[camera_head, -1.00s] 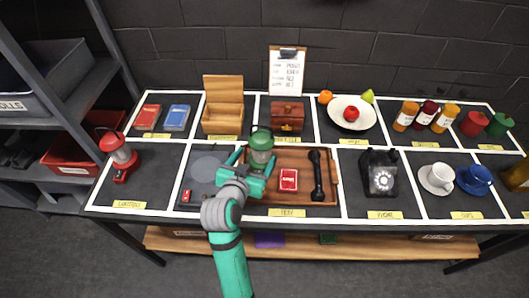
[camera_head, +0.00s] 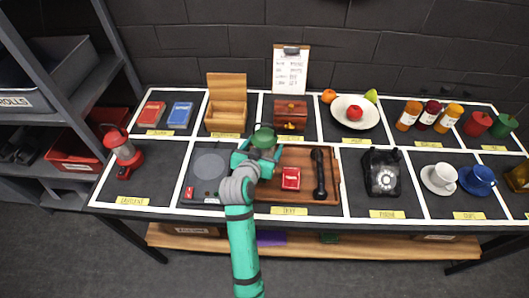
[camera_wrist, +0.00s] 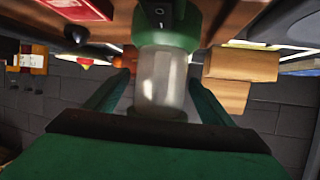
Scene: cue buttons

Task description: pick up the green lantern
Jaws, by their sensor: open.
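The green lantern (camera_head: 263,137) stands upright on the wooden tray, near its left part. Its green top shows above my gripper (camera_head: 262,155), which hides most of its body in the head view. In the wrist view the picture is upside down, and the lantern's clear glass (camera_wrist: 160,75) and green base (camera_wrist: 170,25) show. My gripper (camera_wrist: 158,95) is open, with one finger on each side of the glass. I cannot tell whether either finger touches it.
The wooden tray (camera_head: 331,190) also holds a red card box (camera_head: 290,178) and a black handset (camera_head: 319,174). A turntable-like device (camera_head: 207,170) lies to the left. A red lantern (camera_head: 124,152) stands at far left. Wooden boxes (camera_head: 226,118) are behind.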

